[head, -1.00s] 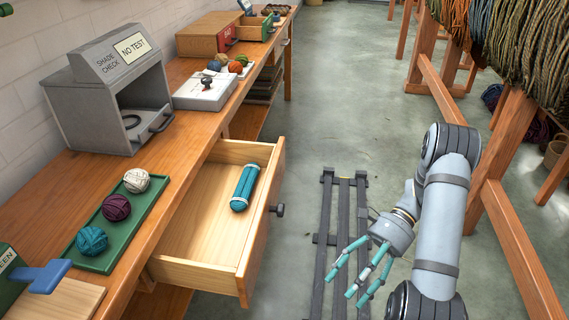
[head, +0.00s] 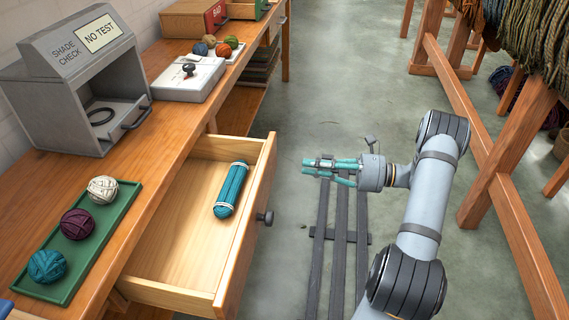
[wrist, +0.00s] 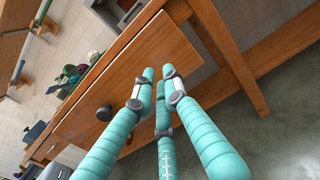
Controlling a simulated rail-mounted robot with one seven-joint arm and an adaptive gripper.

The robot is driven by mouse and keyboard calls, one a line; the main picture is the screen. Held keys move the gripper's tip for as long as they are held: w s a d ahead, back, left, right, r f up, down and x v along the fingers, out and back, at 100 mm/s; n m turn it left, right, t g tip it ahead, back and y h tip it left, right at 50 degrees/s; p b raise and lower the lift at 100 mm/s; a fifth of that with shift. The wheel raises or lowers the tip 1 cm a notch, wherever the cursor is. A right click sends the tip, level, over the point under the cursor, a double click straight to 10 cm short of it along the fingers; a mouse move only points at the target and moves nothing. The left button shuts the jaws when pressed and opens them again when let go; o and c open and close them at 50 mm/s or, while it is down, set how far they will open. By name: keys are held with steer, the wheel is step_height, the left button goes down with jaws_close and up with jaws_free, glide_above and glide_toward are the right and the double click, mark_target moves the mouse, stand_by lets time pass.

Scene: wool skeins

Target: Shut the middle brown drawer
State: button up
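The brown drawer (head: 240,240) is pulled out from under the wooden bench in the head view. It has a dark round knob (head: 265,218) on its front, and a banded teal skein (head: 230,190) lies inside. My gripper (head: 306,168) is outside the drawer, to the right of its front and apart from it, with its teal fingers pointing left. In the wrist view the drawer front (wrist: 135,65) lies ahead of the fingertips (wrist: 160,76), and its knob (wrist: 103,113) is to their left. The fingers are drawn together and hold nothing.
The bench carries a green tray (head: 112,228) of yarn balls, a grey shade-check box (head: 30,125) and a white device (head: 200,85). Dark floor rails (head: 341,240) run beside the drawer. A wooden rack (head: 500,180) with hanging yarn stands right.

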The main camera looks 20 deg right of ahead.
mark_target(273, 162)
steer(key=x, duration=0.6)
steer(key=shift+a+f+b, duration=0.1)
steer(key=shift+b, duration=0.2)
jaws_close()
steer(key=shift+x, duration=0.75)
steer(key=shift+w, duration=0.1)
